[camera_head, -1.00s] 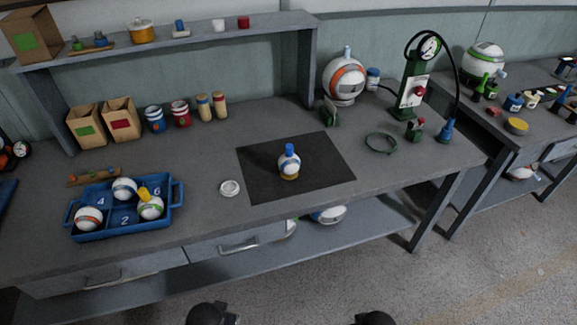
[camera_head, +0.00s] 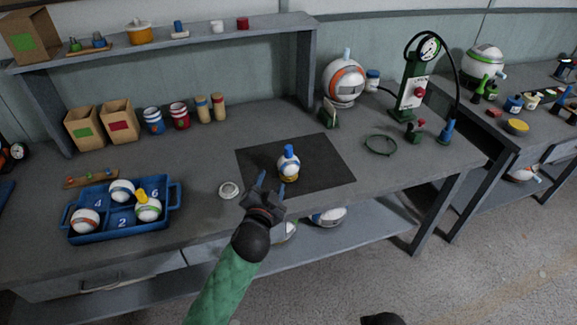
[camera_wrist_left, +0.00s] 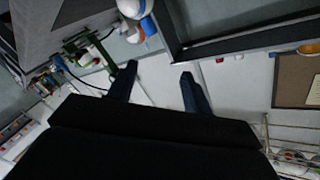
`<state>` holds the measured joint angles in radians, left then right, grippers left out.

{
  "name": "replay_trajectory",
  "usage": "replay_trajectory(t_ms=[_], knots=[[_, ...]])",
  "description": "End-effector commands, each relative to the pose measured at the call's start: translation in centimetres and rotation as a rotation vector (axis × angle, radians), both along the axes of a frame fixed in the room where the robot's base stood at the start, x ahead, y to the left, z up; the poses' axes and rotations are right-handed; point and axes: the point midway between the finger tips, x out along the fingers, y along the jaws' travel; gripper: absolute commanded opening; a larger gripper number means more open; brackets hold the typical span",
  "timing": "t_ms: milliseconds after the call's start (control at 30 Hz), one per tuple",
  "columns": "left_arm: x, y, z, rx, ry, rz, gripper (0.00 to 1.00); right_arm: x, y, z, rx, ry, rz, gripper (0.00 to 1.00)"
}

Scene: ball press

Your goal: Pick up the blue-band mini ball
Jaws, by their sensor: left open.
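A small white ball with a blue band and a blue cap, the blue-band mini ball (camera_head: 289,163), stands upright on a gold ring-like base. It rests on the dark mat (camera_head: 325,160) on the workbench. My left gripper (camera_head: 272,181) is in front of the ball and a little to its left, its two fingers apart and pointing toward the mat, with nothing between them. In the left wrist view the open fingers (camera_wrist_left: 158,80) frame an empty gap; I cannot make out the mini ball there.
A blue divided tray (camera_head: 172,208) with several banded balls is at the left. A white ring (camera_head: 230,190) lies near my left gripper. A green pump with a gauge (camera_head: 412,90) and a large orange-band ball (camera_head: 343,84) stand at the back right. The mat around the ball is clear.

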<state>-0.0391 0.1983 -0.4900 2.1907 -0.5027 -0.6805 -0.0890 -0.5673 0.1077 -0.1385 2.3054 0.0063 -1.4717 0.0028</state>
Motion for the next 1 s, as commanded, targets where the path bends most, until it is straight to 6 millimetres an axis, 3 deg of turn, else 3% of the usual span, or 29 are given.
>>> replay_trajectory(t_ms=[33,200,500,767,1000], knots=[[1.1,-1.5,1.8,0.032,-0.078,-0.038,0.5,0.0,0.1,-0.5,0.001,0.004,0.0,1.0],[3.0,-6.9,7.0,0.148,-0.334,-0.172,0.5,-0.1,0.4,-2.3,0.004,0.017,0.002,1.0],[3.1,-16.5,13.3,0.387,-0.763,-0.438,0.5,-0.2,0.9,-5.4,0.009,0.037,0.003,1.0],[1.4,-23.6,14.6,0.632,-1.1,-0.704,0.5,-0.5,1.3,-8.2,0.014,0.054,0.005,1.0],[0.2,-27.7,12.5,0.895,-1.36,-0.982,0.5,-0.9,1.8,-10.7,0.019,0.07,0.007,1.0]])
